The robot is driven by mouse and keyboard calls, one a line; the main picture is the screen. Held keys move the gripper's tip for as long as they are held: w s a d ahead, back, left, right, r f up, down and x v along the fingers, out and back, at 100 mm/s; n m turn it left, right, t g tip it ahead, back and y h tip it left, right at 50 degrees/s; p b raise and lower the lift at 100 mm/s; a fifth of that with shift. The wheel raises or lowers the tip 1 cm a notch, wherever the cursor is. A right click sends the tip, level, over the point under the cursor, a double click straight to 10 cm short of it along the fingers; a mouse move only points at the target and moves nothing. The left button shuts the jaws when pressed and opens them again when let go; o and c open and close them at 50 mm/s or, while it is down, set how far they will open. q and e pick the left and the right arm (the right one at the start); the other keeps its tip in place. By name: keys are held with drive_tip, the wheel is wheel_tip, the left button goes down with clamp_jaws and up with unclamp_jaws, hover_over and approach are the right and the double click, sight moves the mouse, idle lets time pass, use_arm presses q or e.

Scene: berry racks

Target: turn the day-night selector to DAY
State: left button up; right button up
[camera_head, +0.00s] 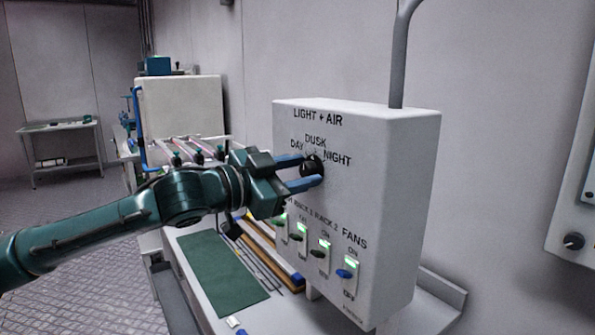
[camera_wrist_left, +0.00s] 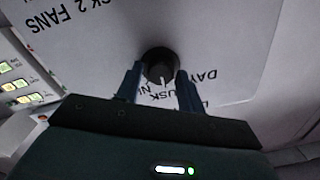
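The day-night selector is a round black knob (camera_head: 312,166) on the front of a white box (camera_head: 400,200) marked LIGHT + AIR. DAY stands to its upper left, DUSK above it and NIGHT to its right. In the left wrist view the labels appear upside down around the knob (camera_wrist_left: 160,62), and its white pointer line seems to face the DUSK side. My left gripper (camera_head: 305,170) has its two blue fingers on either side of the knob, seemingly touching it. The fingers also flank it in the left wrist view (camera_wrist_left: 160,82). My right gripper is not in view.
Below the selector is a row of lit switches, including the blue FANS switch (camera_head: 344,274). A grey pipe (camera_head: 399,55) rises from the box. A green mat (camera_head: 215,270) lies on the bench behind my left arm. Another panel knob (camera_head: 573,241) is at the right edge.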

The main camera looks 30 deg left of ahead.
use_arm(q)
drive_tip(key=c, duration=0.7)
drive_tip(key=shift+o, duration=0.2)
drive_tip(key=n, duration=0.2)
drive_tip(key=shift+r+n, duration=0.1)
drive_tip(key=shift+n, duration=0.3)
drive_tip(key=n+p, duration=0.2)
drive_tip(key=n, duration=0.1)
drive_tip(key=shift+r, duration=0.1)
drive_tip(key=n+p, duration=0.2)
drive_tip(key=n, duration=0.1)
drive_tip(key=shift+a+g, duration=0.1)
drive_tip(key=shift+g, duration=0.2)
drive_tip(key=shift+n, duration=0.4)
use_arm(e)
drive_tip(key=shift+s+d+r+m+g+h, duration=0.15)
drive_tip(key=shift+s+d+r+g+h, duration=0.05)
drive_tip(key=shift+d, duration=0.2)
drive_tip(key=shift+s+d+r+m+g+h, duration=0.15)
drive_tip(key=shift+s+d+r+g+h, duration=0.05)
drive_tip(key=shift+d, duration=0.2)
use_arm(q)
drive_tip(key=shift+p, duration=0.3)
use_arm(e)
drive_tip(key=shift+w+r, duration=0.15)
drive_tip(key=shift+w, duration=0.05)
